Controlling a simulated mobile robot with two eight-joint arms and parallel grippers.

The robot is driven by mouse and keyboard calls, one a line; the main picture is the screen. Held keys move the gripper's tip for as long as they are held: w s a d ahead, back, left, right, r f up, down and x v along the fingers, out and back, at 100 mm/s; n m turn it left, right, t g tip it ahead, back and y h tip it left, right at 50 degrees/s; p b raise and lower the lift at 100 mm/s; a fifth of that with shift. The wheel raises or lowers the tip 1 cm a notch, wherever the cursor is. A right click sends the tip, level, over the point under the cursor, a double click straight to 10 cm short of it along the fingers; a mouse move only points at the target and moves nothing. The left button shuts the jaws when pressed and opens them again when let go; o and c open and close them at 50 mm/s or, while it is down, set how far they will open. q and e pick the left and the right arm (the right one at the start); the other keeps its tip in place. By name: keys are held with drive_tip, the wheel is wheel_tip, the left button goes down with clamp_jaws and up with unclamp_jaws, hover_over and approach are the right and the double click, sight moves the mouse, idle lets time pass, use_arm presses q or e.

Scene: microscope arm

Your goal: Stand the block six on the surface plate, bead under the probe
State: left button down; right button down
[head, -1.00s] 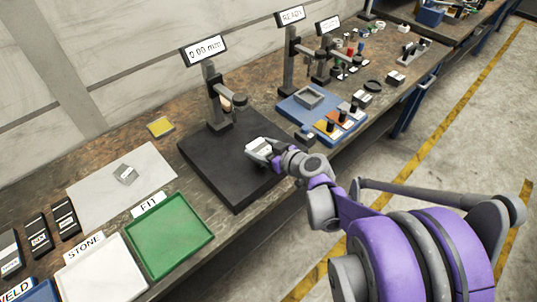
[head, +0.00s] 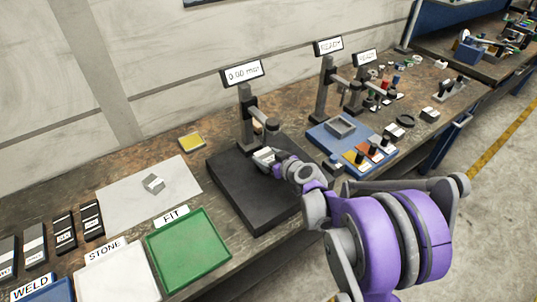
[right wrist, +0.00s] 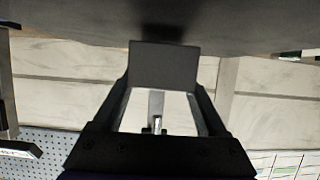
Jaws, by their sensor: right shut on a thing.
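The black surface plate (head: 252,210) lies on the bench, with a gauge stand (head: 245,118) at its back edge. The stand's display (head: 242,73) seems to read 0.00 mm. The probe hangs from the stand's arm (head: 267,124); its tip is too small to make out. My right gripper (head: 266,158) is over the back part of the plate, close by the probe, shut on a pale block (head: 260,156). In the right wrist view the block (right wrist: 165,66) is a dark grey face between the fingers, close to the plate. Its number and bead cannot be made out. My left gripper is out of view.
Left of the plate are a white sheet (head: 120,202) with another grey block (head: 153,183), a green FIT tray (head: 190,252) and a white STONE tray (head: 117,277). A blue tray (head: 345,140) and other stands are to the right. The plate's front is clear.

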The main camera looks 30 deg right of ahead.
drive_tip(key=shift+f, duration=0.65)
unclamp_jaws()
drive_tip(key=shift+s+f, duration=0.1)
